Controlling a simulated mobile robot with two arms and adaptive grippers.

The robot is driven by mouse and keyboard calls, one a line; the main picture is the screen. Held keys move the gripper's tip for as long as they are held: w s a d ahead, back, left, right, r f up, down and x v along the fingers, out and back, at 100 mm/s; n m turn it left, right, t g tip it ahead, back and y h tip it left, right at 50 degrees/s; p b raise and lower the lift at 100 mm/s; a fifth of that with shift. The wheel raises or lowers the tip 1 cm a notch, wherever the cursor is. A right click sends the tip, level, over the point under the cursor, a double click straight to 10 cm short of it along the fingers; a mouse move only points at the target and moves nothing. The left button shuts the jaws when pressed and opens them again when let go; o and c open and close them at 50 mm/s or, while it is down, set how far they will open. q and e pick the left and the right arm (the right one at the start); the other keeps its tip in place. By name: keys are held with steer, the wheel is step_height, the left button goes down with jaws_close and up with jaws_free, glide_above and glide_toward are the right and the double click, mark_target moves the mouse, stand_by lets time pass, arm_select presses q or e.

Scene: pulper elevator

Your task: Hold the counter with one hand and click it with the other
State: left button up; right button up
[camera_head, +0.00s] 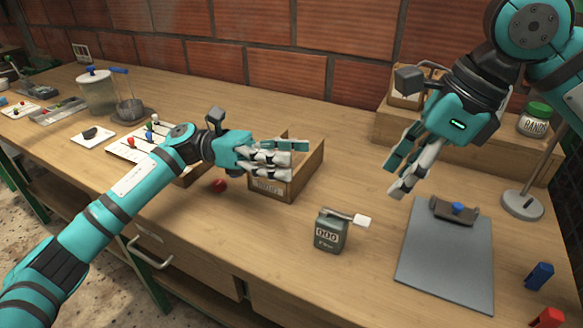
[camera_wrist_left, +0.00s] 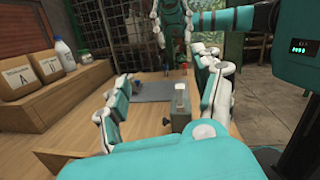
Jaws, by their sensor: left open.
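The counter (camera_head: 331,232) is a small dark grey-green box with a digit window and a white-tipped lever pointing right. It stands upright on the table, left of the grey clipboard (camera_head: 446,258). In the left wrist view the counter (camera_wrist_left: 180,115) shows between the open fingers (camera_wrist_left: 160,105), some way ahead. My right gripper (camera_head: 397,178) hangs in the air above the table, behind and right of the counter. Its fingers look apart with nothing between them.
Blue (camera_head: 540,275) and red (camera_head: 548,317) pieces sit at the right front. A lamp base (camera_head: 523,204) stands at the right. Table around the counter is clear.

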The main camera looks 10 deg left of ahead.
arm_select(q)
steer(key=s+f+m+g+y, duration=0.1)
steer(key=s+m+g+y, duration=0.1)
steer(key=m, duration=0.1)
glide_toward(319, 215)
steer(key=x, duration=0.4)
steer(key=shift+w+d+f, duration=0.25)
steer(key=shift+w+f, duration=0.05)
steer(key=x, duration=0.7)
steer(key=shift+d+f, duration=0.1)
steer(key=shift+d, duration=0.2)
steer(key=c, duration=1.3)
arm_select(e)
jaws_close()
